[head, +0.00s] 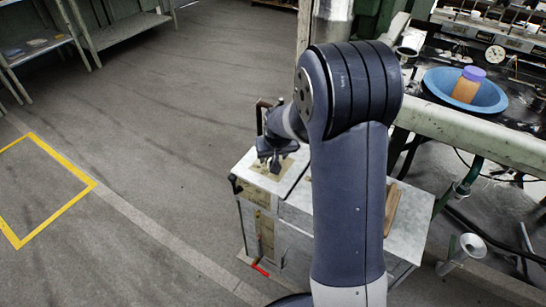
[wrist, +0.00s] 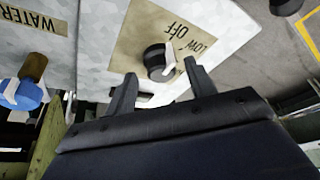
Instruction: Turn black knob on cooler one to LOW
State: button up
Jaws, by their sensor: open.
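The black knob (wrist: 155,58) sits on a tan label plate (wrist: 140,32) in the wrist view. The plate reads OFF and LOW, upside down in the picture. A white pointer shows on the knob; I cannot tell exactly which mark it faces. The plate lies on the pale grey mottled top of the cooler (wrist: 232,22). In the head view the plate (head: 262,166) is partly covered by my gripper (head: 272,166), and I cannot make out the knob there. My gripper is open, one finger on each side of the knob in the wrist view; contact cannot be told.
A WATER label (wrist: 32,18) and a blue-ended handle (wrist: 22,95) lie across a seam. Right in the head view, a blue basin (head: 435,82) holds an orange jar with a purple lid (head: 474,73). The floor (head: 190,110) left of the cooler is clear.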

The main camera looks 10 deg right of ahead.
jog(key=shift+w+f, duration=0.15)
jog(key=shift+w, duration=0.1)
jog(key=c, duration=1)
jog(key=shift+o, duration=0.2)
